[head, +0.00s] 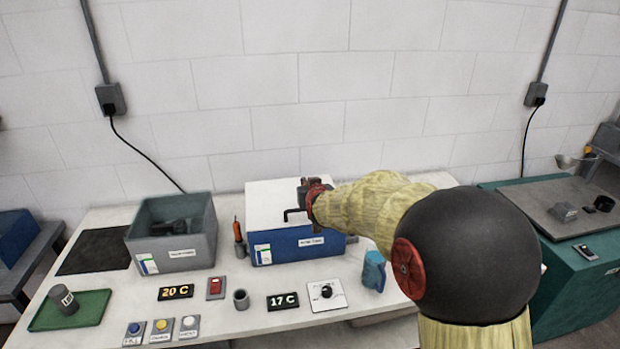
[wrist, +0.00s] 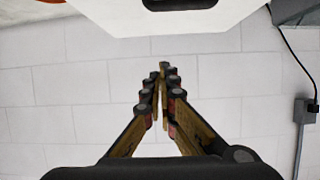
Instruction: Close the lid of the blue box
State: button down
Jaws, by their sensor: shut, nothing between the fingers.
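The blue box (head: 285,254) stands at the back middle of the bench, with a white label on its front. Its white lid (head: 265,203) shows above the blue front wall. I cannot tell whether it lies fully flat or is tilted up. A dark handle (head: 294,215) sits on the lid. My gripper (head: 304,192) is at the lid's right half, by the handle, and hides part of it; contact is unclear. In the wrist view, my gripper (wrist: 162,72) is shut and empty, with a white panel, probably the lid (wrist: 110,14), at the top edge.
A grey open bin (head: 188,255) stands left of the box, with an orange-handled tool (head: 238,232) between. A blue cup (head: 374,270) stands to the right. Switches, a grey cup (head: 240,299) and displays line the front. The wall is close behind.

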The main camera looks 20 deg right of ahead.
notch_tip(320, 180, down, 9)
jog(key=s+b, duration=0.3)
jog(key=b, duration=0.1)
jog(key=shift+a+r+b, duration=0.2)
jog(key=shift+a+b, duration=0.15)
jog(key=shift+b, duration=0.05)
jog(key=shift+w, duration=0.1)
